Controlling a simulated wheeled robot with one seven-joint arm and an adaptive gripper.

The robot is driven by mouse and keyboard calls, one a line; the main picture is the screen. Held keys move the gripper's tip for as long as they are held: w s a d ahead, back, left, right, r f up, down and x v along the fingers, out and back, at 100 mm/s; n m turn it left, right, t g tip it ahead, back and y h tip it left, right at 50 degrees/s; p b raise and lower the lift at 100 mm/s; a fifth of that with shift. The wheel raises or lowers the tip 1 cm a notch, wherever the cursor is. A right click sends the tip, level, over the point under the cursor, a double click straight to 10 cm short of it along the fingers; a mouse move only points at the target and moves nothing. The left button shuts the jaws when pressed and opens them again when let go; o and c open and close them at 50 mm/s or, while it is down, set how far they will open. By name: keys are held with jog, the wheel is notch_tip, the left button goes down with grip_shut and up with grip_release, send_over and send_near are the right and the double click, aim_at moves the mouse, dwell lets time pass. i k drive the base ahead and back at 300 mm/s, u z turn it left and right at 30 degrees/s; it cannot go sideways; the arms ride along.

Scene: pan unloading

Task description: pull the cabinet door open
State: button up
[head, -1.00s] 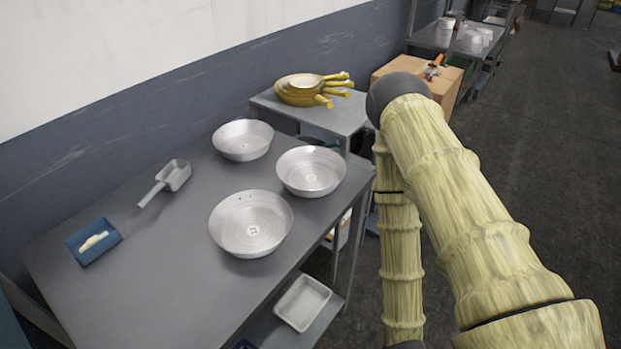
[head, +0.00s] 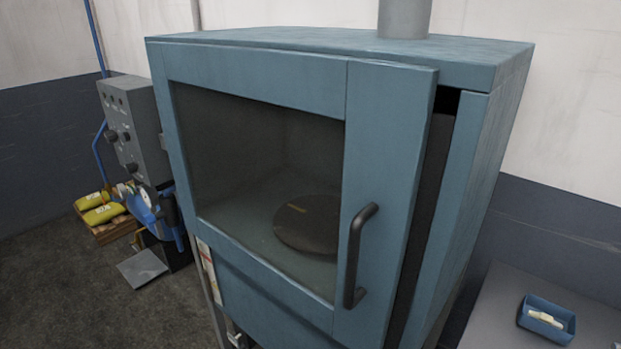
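The blue cabinet (head: 495,75) fills the middle of the head view. Its door (head: 385,150) has a large glass window and stands slightly ajar. A dark gap shows along the door's right edge. A black vertical bar handle (head: 354,255) is on the right side of the door. Through the glass I see a dark round pan or plate (head: 312,224) inside. My gripper and arm are not in this view, so nothing shows at the handle.
A grey table (head: 500,310) with a blue tray (head: 560,333) stands at the lower right, beside the cabinet. A grey control box machine (head: 128,130) and yellow bags (head: 98,208) are at the left. The floor (head: 60,290) at the lower left is clear.

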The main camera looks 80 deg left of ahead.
aim_at(386, 107)
jog(key=z, duration=0.05)
jog(key=k, duration=2.4)
jog(key=u, duration=0.8)
jog(key=i, duration=0.5)
